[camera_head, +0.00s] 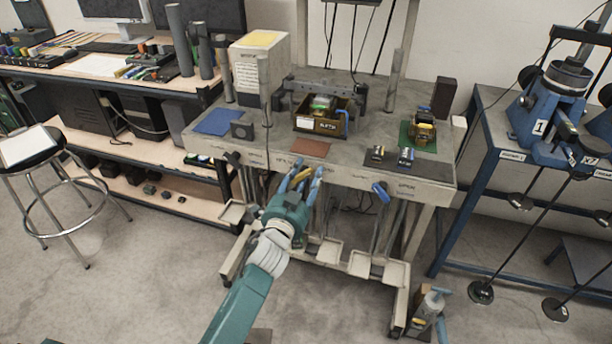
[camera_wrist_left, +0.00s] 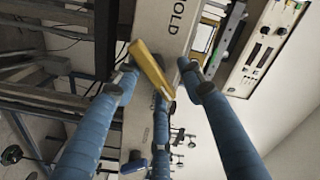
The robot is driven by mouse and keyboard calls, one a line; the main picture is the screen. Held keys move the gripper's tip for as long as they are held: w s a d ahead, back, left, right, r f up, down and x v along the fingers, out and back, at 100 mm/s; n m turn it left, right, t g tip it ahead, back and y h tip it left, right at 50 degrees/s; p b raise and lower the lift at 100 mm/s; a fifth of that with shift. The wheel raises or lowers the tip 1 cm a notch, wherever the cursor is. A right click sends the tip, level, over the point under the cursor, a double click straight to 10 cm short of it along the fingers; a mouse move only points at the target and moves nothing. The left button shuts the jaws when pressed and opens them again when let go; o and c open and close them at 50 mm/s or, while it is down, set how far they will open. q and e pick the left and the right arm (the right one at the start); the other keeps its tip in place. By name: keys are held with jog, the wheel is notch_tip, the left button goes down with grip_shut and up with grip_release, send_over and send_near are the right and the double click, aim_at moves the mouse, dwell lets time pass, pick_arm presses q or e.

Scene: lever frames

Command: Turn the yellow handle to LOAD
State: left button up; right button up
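The yellow handle (camera_wrist_left: 152,68) hangs off the front panel (camera_wrist_left: 170,40) of the grey bench, beside a label that reads HOLD. In the head view a small part of the yellow handle (camera_head: 301,175) shows between my fingers. My left gripper (camera_head: 302,176) is at the bench's front edge. In the left wrist view the fingers of the left gripper (camera_wrist_left: 160,82) are spread, with the handle lying between them; the tips look apart from each other. I cannot tell whether any finger touches the handle. A LOAD label is not readable. My right gripper is not in view.
A blue handle (camera_head: 381,192) sits farther right on the same bench front. A bin (camera_head: 322,117), a blue mat (camera_head: 218,122) and small parts lie on the bench top. Pedals (camera_head: 322,250) stand below. A stool (camera_head: 35,150) stands left; open floor lies in front.

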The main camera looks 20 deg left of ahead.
pick_arm(q)
jog(key=s, duration=1.2)
jog(key=shift+a, duration=0.2)
jog(key=s+f+n+g, duration=0.1)
jog(key=s+f+g, duration=0.25)
jog(key=f, duration=0.85)
jog(key=s+f+n+g, duration=0.15)
jog(key=s+f, duration=0.35)
jog(key=f, duration=0.7)
jog(key=s+f+n+g, duration=0.1)
jog(key=s+f+g, duration=0.3)
jog(key=f, duration=0.9)
jog(key=s+a+f+n+g, duration=0.1)
jog(key=s+f+g, duration=0.1)
jog(key=s+f, duration=0.5)
jog(key=s+a+f+n+g, duration=0.1)
jog(key=s+f, duration=0.5)
jog(key=s, duration=1.1)
jog(key=s+a+f+n+g, duration=0.1)
jog(key=s+f+g, duration=0.4)
jog(key=s, duration=0.7)
notch_tip(320, 180, down, 3)
jog(key=shift+s+a+r+n+y, duration=0.25)
jog(key=shift+a+n+y, duration=0.1)
jog(key=shift+a, duration=0.45)
